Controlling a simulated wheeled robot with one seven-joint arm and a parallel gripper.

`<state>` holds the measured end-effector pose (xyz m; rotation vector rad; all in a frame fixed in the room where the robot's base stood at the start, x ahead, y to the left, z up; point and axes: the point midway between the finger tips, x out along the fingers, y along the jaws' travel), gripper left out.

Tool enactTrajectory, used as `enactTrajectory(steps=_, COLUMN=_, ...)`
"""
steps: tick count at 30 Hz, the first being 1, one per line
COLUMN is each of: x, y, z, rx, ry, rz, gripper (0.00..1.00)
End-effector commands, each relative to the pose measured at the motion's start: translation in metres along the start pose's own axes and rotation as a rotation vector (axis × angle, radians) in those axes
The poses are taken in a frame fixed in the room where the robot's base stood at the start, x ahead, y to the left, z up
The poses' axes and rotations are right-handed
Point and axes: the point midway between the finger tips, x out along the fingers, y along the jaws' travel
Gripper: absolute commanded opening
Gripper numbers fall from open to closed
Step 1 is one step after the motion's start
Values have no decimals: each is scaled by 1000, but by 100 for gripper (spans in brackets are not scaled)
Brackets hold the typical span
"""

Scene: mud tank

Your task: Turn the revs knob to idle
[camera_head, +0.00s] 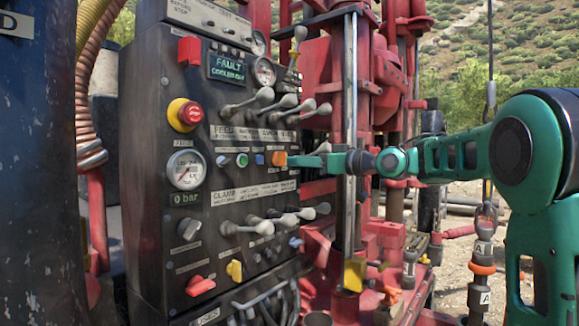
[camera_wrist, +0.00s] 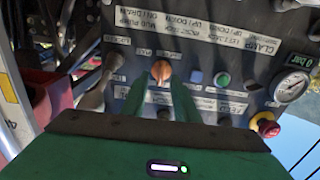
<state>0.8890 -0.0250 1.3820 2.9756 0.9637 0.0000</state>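An orange knob (camera_head: 279,158) sits on the black control panel (camera_head: 222,205), in its right part between the upper and lower lever rows. It also shows in the wrist view (camera_wrist: 161,70), just past my fingertips. I cannot read a revs or idle label, so I cannot confirm this is the revs knob. My gripper (camera_head: 290,160) points at the orange knob from the right, very close to it. In the wrist view my two green fingers (camera_wrist: 156,88) are apart, with the knob lined up between their tips. Whether they touch it I cannot tell.
Levers (camera_head: 270,115) stick out above and more levers (camera_head: 275,222) below. A red emergency button (camera_head: 185,115), a gauge (camera_head: 186,169) reading 0 bar, a red knob (camera_head: 200,286) and a yellow knob (camera_head: 234,270) are to the left. A metal pole (camera_head: 350,100) stands close to my wrist.

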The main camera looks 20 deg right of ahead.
Motion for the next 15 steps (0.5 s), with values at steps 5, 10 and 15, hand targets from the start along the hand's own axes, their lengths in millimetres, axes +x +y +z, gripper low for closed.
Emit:
enactTrajectory(steps=5, x=-33, y=2, z=1, rx=1, ry=0, rz=3, gripper=27)
enactTrajectory(steps=10, x=-53, y=1, z=1, rx=1, ry=-2, rz=1, gripper=27)
enactTrajectory(steps=15, x=-61, y=1, z=2, rx=1, ry=-2, rz=0, gripper=27)
